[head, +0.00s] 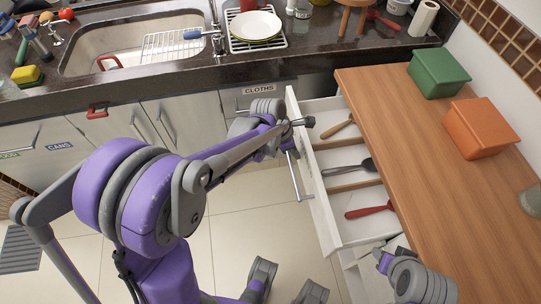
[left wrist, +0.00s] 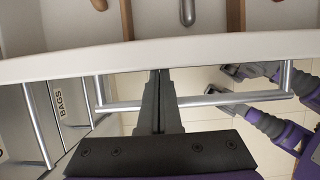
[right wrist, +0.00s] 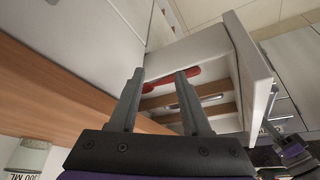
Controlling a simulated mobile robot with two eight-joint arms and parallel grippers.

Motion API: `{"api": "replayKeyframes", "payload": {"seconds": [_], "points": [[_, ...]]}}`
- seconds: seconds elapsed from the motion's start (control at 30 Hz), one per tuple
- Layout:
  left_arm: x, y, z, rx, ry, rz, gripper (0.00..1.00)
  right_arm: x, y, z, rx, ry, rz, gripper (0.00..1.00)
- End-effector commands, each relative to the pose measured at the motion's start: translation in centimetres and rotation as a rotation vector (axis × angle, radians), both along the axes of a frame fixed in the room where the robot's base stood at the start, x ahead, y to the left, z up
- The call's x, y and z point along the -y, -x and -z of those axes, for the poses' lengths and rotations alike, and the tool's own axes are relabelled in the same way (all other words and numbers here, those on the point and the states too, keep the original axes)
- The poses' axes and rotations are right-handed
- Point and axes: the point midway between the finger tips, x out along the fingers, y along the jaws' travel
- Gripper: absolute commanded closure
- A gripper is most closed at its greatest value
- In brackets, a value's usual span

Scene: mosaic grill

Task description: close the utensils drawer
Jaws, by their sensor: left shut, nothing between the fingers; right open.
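The utensils drawer (head: 316,192) stands open under the wooden counter, its white front facing left in the head view. Inside are a wooden-handled utensil (head: 337,128), a dark spatula (head: 348,169) and a red utensil (head: 369,211), split by wooden dividers. My left gripper (head: 311,122) is shut and empty at the far end of the drawer front. In the left wrist view its fingers (left wrist: 159,74) overlap the bar handle (left wrist: 210,101) and point at the front; contact is unclear. My right gripper (right wrist: 158,74) is open and empty near the drawer's near end, beside the counter.
The wooden counter (head: 433,150) carries a green container (head: 438,73) and an orange container (head: 480,128). The dark sink counter (head: 120,85) runs along the back, above the cloths drawer (head: 258,89). Tiled floor (head: 250,210) left of the drawer is partly clear.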

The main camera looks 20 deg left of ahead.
Motion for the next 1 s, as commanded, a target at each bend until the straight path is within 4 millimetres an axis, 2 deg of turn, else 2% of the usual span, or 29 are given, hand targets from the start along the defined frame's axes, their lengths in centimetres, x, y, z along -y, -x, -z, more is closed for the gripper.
{"api": "replayKeyframes", "payload": {"seconds": [0.03, 0.2, 0.5, 0.73, 1.0], "points": [[1.4, -0.9, 0.1, 0.0, 0.001, 0.007, 1.0, 0.0, 0.0, 0.2, -0.001, 0.0, 0.0, 0.52], [5.3, -3.7, 0.1, 0.001, 0.001, 0.005, 1.0, 0.0, 0.0, 0.5, -0.001, 0.0, 0.0, 0.52], [11.0, -7.9, 0.0, 0.0, 0.0, 0.003, 1.0, 0.0, 0.0, 0.6, -0.002, 0.0, 0.0, 0.52], [13.7, -9.9, 0.0, 0.0, 0.0, 0.001, 1.0, 0.0, 0.0, 0.7, -0.002, 0.0, 0.0, 0.52], [14.9, -10.8, 0.0, 0.001, -0.001, 0.0, 1.0, 0.0, 0.0, 0.7, -0.002, 0.0, 0.0, 0.52]]}}
